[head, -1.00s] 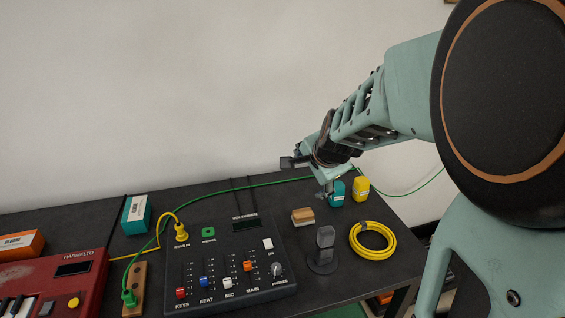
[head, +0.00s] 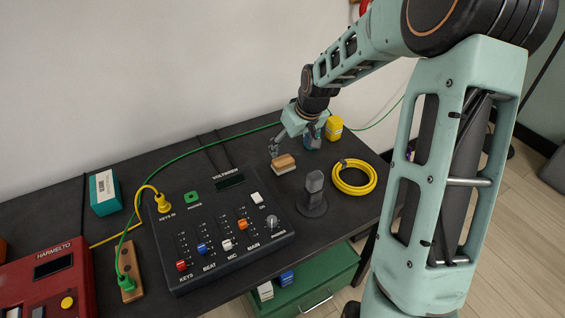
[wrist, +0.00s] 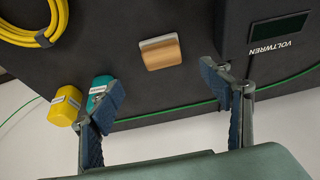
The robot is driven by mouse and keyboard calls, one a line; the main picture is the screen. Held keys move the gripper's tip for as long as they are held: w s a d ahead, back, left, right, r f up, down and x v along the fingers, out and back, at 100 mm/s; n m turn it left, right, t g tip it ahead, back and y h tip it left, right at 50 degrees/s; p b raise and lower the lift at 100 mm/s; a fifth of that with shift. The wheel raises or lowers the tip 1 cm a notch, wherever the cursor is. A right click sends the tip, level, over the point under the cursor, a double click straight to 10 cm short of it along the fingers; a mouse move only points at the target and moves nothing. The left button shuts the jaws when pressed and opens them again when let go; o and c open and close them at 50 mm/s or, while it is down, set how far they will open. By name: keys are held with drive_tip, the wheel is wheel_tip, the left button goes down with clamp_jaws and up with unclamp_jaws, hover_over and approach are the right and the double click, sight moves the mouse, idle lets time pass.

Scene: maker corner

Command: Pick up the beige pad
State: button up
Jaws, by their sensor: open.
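The beige pad (head: 284,164) is a small block with a wood-brown top and a pale lower layer. It lies on the dark table behind the black microphone stand. It also shows in the wrist view (wrist: 161,53), upper middle. My gripper (wrist: 158,88) is open and empty, its two dark-padded fingers spread wide. The pad appears ahead of the gap between the fingertips, apart from both. In the head view my gripper (head: 291,145) hangs just behind and above the pad; its fingers partly hide the teal bottle behind.
A teal bottle (wrist: 100,86) and a yellow bottle (wrist: 65,105) stand near the left finger in the wrist view. A yellow cable coil (head: 354,178), a microphone stand (head: 313,194) and the black mixer (head: 222,230) surround the pad. A green cable (wrist: 165,115) runs behind.

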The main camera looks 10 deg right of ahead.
sight(284, 161)
drive_tip(key=b+x, duration=0.1)
drive_tip(key=x, duration=0.9)
drive_tip(key=shift+s+a, duration=0.1)
drive_tip(key=shift+a, duration=0.05)
drive_tip(key=c, duration=1.2)
drive_tip(key=shift+c, duration=0.2)
wheel_tip(284, 161, up, 10)
drive_tip(key=shift+p, duration=0.5)
